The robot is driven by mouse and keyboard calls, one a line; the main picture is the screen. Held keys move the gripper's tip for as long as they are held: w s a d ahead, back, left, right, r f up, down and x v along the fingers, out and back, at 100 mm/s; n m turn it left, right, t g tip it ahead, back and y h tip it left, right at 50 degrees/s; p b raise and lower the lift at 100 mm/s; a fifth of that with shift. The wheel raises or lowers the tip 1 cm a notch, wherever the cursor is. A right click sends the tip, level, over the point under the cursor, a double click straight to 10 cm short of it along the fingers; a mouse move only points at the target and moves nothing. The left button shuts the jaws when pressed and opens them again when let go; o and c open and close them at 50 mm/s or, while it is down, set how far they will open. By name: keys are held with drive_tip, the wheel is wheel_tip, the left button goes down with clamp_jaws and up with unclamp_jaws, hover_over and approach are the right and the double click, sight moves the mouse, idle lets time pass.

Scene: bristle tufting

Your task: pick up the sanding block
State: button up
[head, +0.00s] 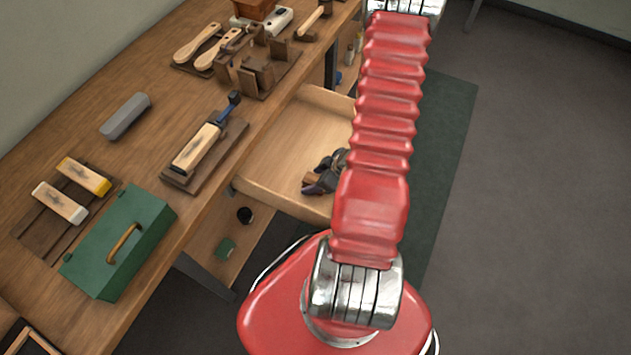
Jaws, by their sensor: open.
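A plain grey rectangular block (125,116) lies on the wooden bench top at the left; it looks like the sanding block, though I cannot be sure of its kind. It lies by itself, with bare wood around it. My red arm rises through the right half of the head view and leaves at the top edge. My gripper is out of the picture, so its place relative to the block does not show.
On the bench (150,82) are a green toolbox (118,240), two wooden pieces with yellow (83,176) and white (60,202) edges, a board with a blue-handled tool (205,145), and brushes at the back. An open drawer (285,150) holds dark tools. The floor at right is clear.

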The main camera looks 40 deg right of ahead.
sight(315, 177)
drive_tip(key=c, duration=1.2)
drive_tip(key=shift+r, duration=0.15)
drive_tip(key=shift+w+d+r, duration=0.15)
drive_tip(key=shift+d+r, duration=0.05)
drive_tip(key=shift+r, duration=3)
drive_tip(key=shift+d+r, duration=0.15)
drive_tip(key=shift+r, duration=0.05)
drive_tip(key=w+d, duration=0.2)
drive_tip(key=d, duration=0.4)
drive_tip(key=w+d, duration=0.3)
drive_tip(key=d, duration=0.2)
drive_tip(key=w+d, duration=0.3)
drive_tip(key=d, duration=0.3)
drive_tip(key=shift+d, duration=0.3)
